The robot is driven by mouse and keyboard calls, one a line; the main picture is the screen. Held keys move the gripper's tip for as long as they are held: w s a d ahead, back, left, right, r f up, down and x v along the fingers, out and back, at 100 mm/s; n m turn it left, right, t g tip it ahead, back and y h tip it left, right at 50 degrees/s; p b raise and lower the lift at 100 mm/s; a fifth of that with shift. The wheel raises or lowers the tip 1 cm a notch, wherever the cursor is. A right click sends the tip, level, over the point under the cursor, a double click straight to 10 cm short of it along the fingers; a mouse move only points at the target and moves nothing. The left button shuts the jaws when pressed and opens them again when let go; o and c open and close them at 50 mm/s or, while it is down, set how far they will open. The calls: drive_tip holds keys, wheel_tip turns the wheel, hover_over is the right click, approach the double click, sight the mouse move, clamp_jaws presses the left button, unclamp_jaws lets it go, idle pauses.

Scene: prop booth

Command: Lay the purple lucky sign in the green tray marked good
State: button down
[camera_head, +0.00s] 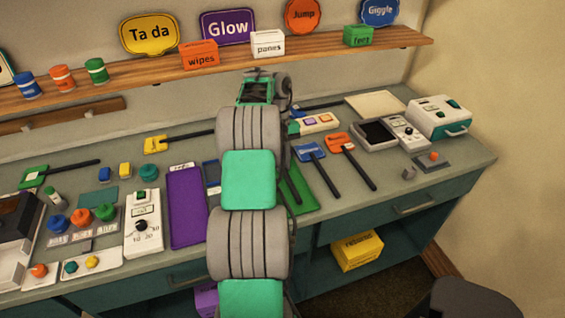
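My gripper (257,91) is at the back of the counter, just below the shelf, seen from behind along my arm. Its fingertips are hidden, so I cannot tell whether it is open or holds anything. A dark handle (322,105) lies on the counter just right of my gripper; any sign at its left end is hidden. I cannot make out a purple sign marked lucky. A green tray (303,193) shows partly right of my arm; its mark is hidden. A dark stick (291,188) shows at its left side, partly covered by my arm.
A purple tray (187,208) lies left of my arm. Stick signs in yellow (155,145), green (33,176), blue (309,151) and orange (339,141) lie on the counter. The shelf (215,62) holds a purple Glow sign (228,27) and boxes.

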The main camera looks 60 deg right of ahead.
sight(283, 165)
drive_tip(key=shift+f+b, duration=0.4)
drive_tip(key=shift+f, duration=0.25)
drive_tip(key=shift+f+b, duration=0.3)
drive_tip(key=shift+f, duration=0.7)
idle(1.8)
drive_tip(key=c, duration=1.3)
unclamp_jaws()
drive_tip(key=shift+c, duration=0.2)
drive_tip(key=shift+o, duration=0.8)
wheel_tip(283, 165, up, 8)
drive_tip(key=p, duration=0.9)
